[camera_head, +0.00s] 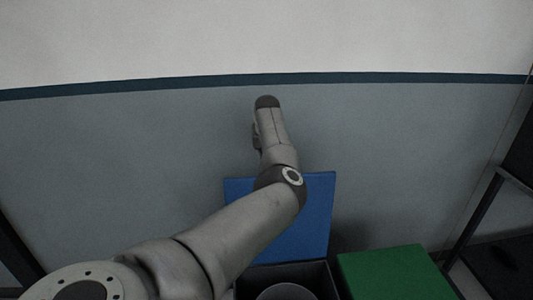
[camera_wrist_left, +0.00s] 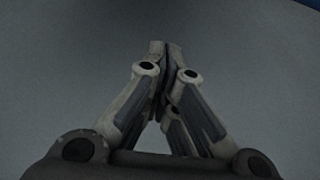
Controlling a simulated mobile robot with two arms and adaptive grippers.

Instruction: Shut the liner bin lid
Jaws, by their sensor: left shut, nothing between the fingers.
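A blue lid (camera_head: 318,215) stands raised and open at the back of a dark bin (camera_head: 325,280) at the bottom of the head view. My left arm comes in from the lower left and passes in front of the lid. Its far end (camera_head: 267,103) reaches above the lid's top edge, before the wall; the fingers are not clearly seen there. In the left wrist view my left gripper (camera_wrist_left: 165,47) is shut and empty, with grey surface behind it. My right gripper is not in view.
A round grey container (camera_head: 286,292) shows inside the open bin. A closed green lid (camera_head: 395,275) is just right of it. A grey wall with a dark stripe (camera_head: 400,78) stands behind. Dark frames stand at the far left and right (camera_head: 485,215).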

